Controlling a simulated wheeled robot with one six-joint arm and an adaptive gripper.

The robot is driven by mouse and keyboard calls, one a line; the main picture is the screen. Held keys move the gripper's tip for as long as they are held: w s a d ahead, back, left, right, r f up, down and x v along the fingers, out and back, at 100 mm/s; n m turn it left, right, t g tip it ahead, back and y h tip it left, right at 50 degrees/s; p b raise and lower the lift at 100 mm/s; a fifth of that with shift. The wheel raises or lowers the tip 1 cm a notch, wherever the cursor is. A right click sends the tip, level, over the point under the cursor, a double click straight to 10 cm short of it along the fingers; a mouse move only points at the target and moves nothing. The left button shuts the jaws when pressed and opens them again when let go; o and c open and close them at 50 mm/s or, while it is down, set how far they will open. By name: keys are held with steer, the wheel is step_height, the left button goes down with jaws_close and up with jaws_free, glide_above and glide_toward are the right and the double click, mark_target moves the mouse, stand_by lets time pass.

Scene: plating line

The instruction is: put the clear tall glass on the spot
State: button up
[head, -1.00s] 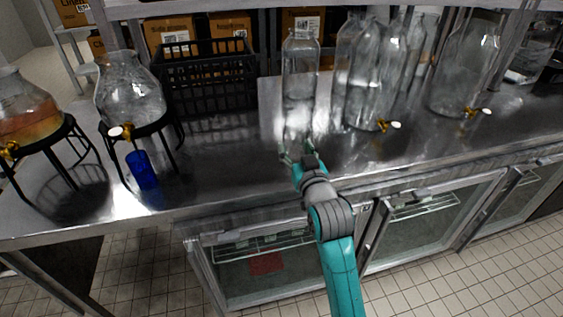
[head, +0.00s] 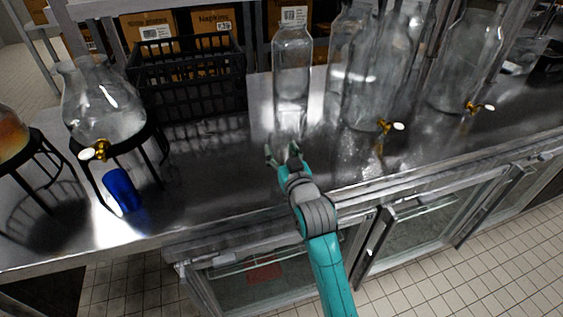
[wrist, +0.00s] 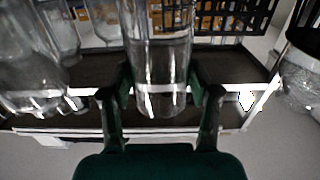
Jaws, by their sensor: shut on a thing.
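The clear tall glass (wrist: 160,75) is between my gripper's two fingers in the wrist view, with a finger against each side. My gripper (wrist: 160,100) is shut on it. In the head view my gripper (head: 284,156) is over the front part of the steel counter. The glass (head: 290,118) shows only faintly there, just beyond the fingertips, against a clear bottle (head: 292,62). I cannot tell whether its base touches the counter. I cannot make out a marked spot; bright reflections cover the steel around the gripper.
A black crate (head: 190,85) is at the back. Several clear bottles and brass taps (head: 385,127) are at the right. Counter (head: 215,175) left of my gripper is clear.

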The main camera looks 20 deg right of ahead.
mark_target(282, 162)
steer(key=shift+f, duration=1.85)
steer(key=shift+f, duration=0.1)
steer(key=o, duration=1.3)
steer(key=shift+s, duration=0.15)
steer(key=s, duration=1.1)
steer(key=shift+s, duration=0.4)
